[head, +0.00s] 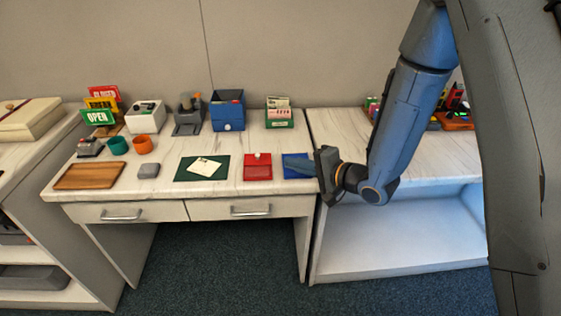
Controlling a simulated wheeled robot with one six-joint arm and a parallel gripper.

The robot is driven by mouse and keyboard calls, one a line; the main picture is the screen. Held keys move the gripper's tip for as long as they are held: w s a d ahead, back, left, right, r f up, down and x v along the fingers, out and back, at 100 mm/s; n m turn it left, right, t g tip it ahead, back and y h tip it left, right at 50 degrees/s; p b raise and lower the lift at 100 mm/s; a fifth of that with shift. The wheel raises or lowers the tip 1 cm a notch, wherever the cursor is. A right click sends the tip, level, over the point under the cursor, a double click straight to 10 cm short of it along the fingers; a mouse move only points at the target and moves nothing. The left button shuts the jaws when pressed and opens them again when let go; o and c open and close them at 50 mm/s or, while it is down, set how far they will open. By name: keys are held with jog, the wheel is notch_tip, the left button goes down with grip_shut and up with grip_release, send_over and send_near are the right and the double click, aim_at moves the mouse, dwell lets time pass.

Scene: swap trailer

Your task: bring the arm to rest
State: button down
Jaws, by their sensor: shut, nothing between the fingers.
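My arm comes in from the upper right in the head view, its blue-grey links bent down to a wrist with an orange ring. My gripper (310,168) points left above the right end of the desk (220,210). It is shut and empty. It partly covers a blue flat thing (294,162) on the desk, and I cannot tell whether they touch.
A white shelf unit (395,240) stands at the right. The floor in front is clear.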

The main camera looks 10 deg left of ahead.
jog(key=d+h, duration=0.1)
jog(key=d, duration=0.2)
jog(key=w+d+n+h, duration=0.1)
jog(key=d+h, duration=0.1)
jog(key=d, duration=0.1)
jog(key=d+h, duration=0.1)
jog(key=d, duration=0.2)
jog(key=shift+w+r+t+h, duration=0.2)
jog(key=shift+r+t+h, duration=0.1)
jog(key=shift+r+t, duration=0.1)
jog(key=s+d+r+n+g+h, duration=0.1)
jog(key=s+d+h, duration=0.2)
jog(key=d, duration=0.4)
jog(key=s+d+n+g+h, duration=0.1)
jog(key=s+d+h, duration=0.25)
jog(key=d, duration=0.35)
jog(key=s+d+r+n+g, duration=0.1)
jog(key=s+d+r+g, duration=0.1)
jog(key=s, duration=0.6)
jog(key=s+d+r+n+g+h, duration=0.1)
jog(key=s+g, duration=0.3)
jog(key=s, duration=0.4)
jog(key=shift+s+d+r+n, duration=0.4)
jog(key=shift+d+r+n, duration=0.15)
jog(key=shift+r+n, duration=0.05)
jog(key=shift+h, duration=0.25)
